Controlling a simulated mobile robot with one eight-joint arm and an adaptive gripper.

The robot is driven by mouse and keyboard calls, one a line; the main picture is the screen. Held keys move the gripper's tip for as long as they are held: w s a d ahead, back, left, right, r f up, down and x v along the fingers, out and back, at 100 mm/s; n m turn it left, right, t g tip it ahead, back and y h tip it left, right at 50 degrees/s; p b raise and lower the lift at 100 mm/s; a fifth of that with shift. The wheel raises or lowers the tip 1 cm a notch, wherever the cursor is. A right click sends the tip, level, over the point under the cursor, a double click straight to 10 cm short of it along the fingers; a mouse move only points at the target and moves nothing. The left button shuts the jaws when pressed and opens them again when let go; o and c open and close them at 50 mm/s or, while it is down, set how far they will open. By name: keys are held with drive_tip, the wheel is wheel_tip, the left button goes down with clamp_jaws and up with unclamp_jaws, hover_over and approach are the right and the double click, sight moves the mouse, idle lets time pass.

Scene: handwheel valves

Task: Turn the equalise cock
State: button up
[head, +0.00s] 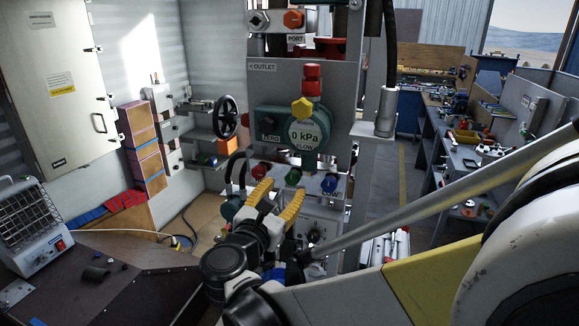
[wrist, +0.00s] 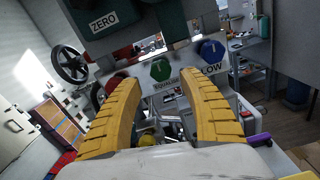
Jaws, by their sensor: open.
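The green knob (head: 293,177) sits between a red knob (head: 259,170) and a blue knob (head: 329,184) on the panel below the gauge. In the wrist view the green knob (wrist: 160,69) has a label under it that seems to read "Equalise". My gripper (head: 279,193) is open, its yellow fingers pointing up toward the knobs. In the wrist view the green knob shows between and beyond the fingertips (wrist: 158,80), with nothing held. The blue knob (wrist: 211,51) is beyond the right finger; the red knob (wrist: 97,95) is partly hidden by the left one.
A black handwheel (head: 226,117) stands to the left. A heater (head: 32,226) is on the left bench. A cluttered workbench (head: 465,150) is at the right.

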sight(291, 180)
drive_tip(key=shift+x, duration=2.2)
drive_tip(key=shift+d, duration=0.15)
drive_tip(key=c, duration=0.9)
